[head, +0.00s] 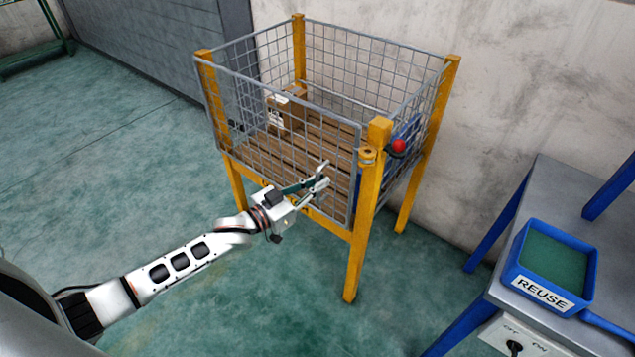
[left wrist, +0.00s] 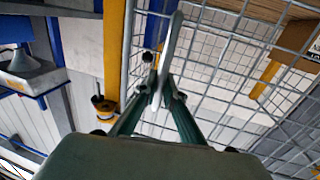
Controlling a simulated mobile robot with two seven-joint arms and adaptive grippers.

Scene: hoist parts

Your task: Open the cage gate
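The cage gate (head: 270,135) is the grey mesh front panel of a yellow-posted cage. It appears closed, its right edge close beside the near right post (head: 361,230). A yellow round fitting (head: 367,153) and a red knob (head: 398,146) on a dark arm sit at that post. My left gripper (head: 321,178) is in front of the gate's right part. In the left wrist view, my left fingertips (left wrist: 160,92) meet on both sides of a grey bar (left wrist: 172,45), seemingly the gate handle. The mesh lies behind it. My right gripper is not in view.
A cardboard box (head: 286,107) rests on the cage's wooden slatted floor (head: 320,135). A bench (head: 555,195) with a blue REUSE tray (head: 512,280) stands at the right. The green floor in front of the cage is clear except for my left arm.

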